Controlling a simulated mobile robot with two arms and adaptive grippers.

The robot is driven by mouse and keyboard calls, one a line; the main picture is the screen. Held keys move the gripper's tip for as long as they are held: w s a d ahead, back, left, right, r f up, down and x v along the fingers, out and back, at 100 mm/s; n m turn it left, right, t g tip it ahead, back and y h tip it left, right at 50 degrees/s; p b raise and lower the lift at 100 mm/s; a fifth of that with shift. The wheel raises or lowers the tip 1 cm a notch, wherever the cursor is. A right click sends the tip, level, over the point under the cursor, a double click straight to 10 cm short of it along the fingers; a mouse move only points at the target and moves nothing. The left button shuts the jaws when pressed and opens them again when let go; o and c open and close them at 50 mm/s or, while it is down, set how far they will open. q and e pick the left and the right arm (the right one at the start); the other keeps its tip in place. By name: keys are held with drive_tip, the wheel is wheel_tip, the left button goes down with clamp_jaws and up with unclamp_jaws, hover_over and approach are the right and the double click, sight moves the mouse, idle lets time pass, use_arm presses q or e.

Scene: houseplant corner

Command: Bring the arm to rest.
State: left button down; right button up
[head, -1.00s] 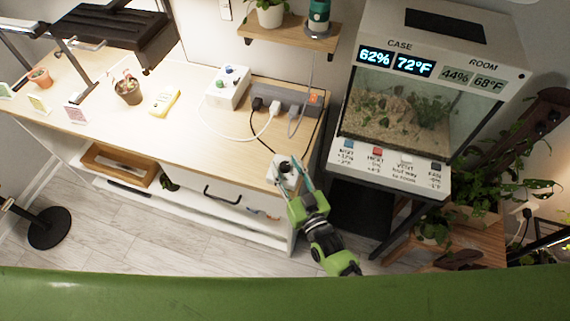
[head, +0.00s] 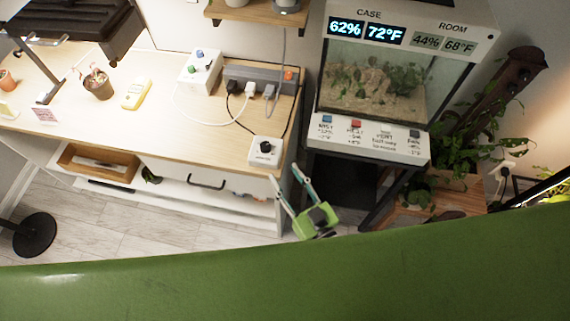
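My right gripper (head: 296,187) shows low in the middle of the head view, just off the front right corner of the wooden bench (head: 150,118). Its two fingers are spread apart with nothing between them. It is apart from the white box with a black knob (head: 265,150), which sits on the bench corner behind it. Most of the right arm is hidden behind my green body at the bottom. My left gripper does not show.
The glass case (head: 372,82) on a dark stand is right of the gripper, with buttons along its front. A power strip (head: 262,79) with plugs and cords lies on the bench. Leafy plants (head: 450,160) stand at the right. Floor (head: 130,238) is open at front left.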

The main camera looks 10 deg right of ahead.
drive_tip(key=shift+f, duration=0.1)
drive_tip(key=s+d+f+g+h+b, duration=0.1)
drive_tip(key=s+d+f+g, duration=0.15)
drive_tip(key=f, duration=0.65)
drive_tip(key=s+d+f+g+h, duration=0.1)
drive_tip(key=s+d+f+g, duration=0.15)
drive_tip(key=f, duration=0.55)
drive_tip(key=s+d+f+g+h+b, duration=0.1)
drive_tip(key=s+d+f+g+h, duration=0.2)
drive_tip(key=f, duration=0.6)
drive_tip(key=s+d+f+g, duration=0.2)
drive_tip(key=s+f, duration=0.3)
drive_tip(key=s, duration=0.3)
drive_tip(key=s+d+f+m+g+h+b, duration=0.1)
drive_tip(key=s+d+f+g, duration=0.2)
drive_tip(key=s, duration=0.6)
drive_tip(key=s+d+f+g+h, duration=0.1)
drive_tip(key=s+d+f+g, duration=0.1)
drive_tip(key=s+d+f, duration=0.3)
drive_tip(key=s+f, duration=0.3)
drive_tip(key=s, duration=0.1)
drive_tip(key=shift+s+d+f+m+g, duration=0.15)
drive_tip(key=shift+d+f+m+g, duration=0.1)
drive_tip(key=shift+m+g, duration=0.05)
